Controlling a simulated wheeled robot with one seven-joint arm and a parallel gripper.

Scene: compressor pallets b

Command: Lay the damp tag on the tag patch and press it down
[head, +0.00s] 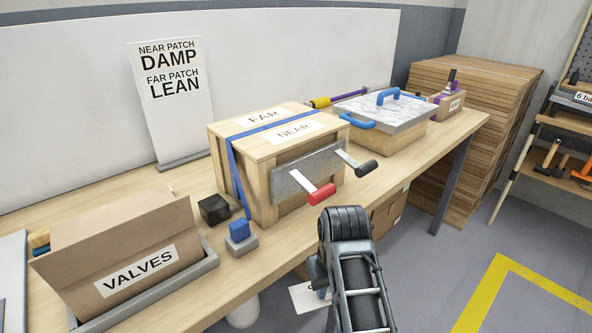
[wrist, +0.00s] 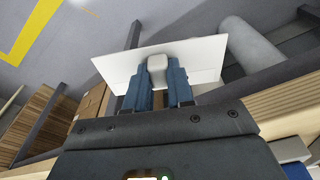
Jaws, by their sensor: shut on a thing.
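My gripper (wrist: 157,72) is shut on the pale grey grip block of a white tag (wrist: 205,52); no writing on it shows, so I cannot tell if it is the damp one. In the head view my gripper (head: 320,275) holds the tag (head: 305,298) low in front of the bench edge, partly hidden by my arm. A wooden crate (head: 255,180) stands on the bench, with white patches marked FAR (head: 264,116) and NEAR (head: 294,130) on its lid. The sign (head: 168,90) reads near patch DAMP, far patch LEAN. The tag is apart from both patches.
A blue strap (head: 237,180) runs over the crate. A metal plate with red and black handles (head: 320,193) sticks out at its front. The VALVES box (head: 130,255) is left, a marble-topped box (head: 385,110) right. A blue-topped block (head: 240,232) stands near the bench's front edge.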

